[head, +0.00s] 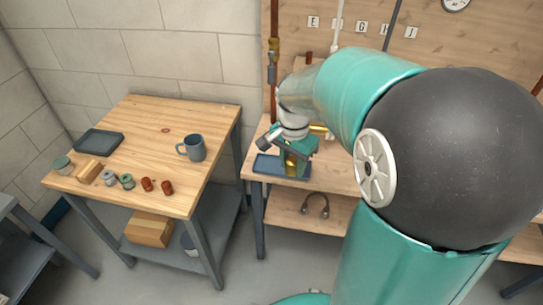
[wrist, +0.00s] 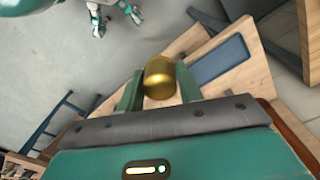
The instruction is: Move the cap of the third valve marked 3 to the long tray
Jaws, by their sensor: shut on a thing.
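My gripper (wrist: 160,82) is shut on a brass-coloured rounded cap (wrist: 160,77), which sits between the two green fingers in the wrist view. In the head view the gripper (head: 291,160) is over the wall bench, with the cap (head: 291,166) low between its fingers. A blue long tray (head: 265,166) lies on that bench, partly hidden behind the gripper. It also shows in the wrist view (wrist: 218,60), up and right of the cap and apart from it. The valve marked 3 cannot be made out, and no mark on the cap is readable.
The left wooden table (head: 160,125) bears a dark tray (head: 98,142), a blue-grey mug (head: 191,148) and several small fittings along its front edge. Upright pipes (head: 273,70) stand at the wall bench's back. My arm hides much of the bench's right side.

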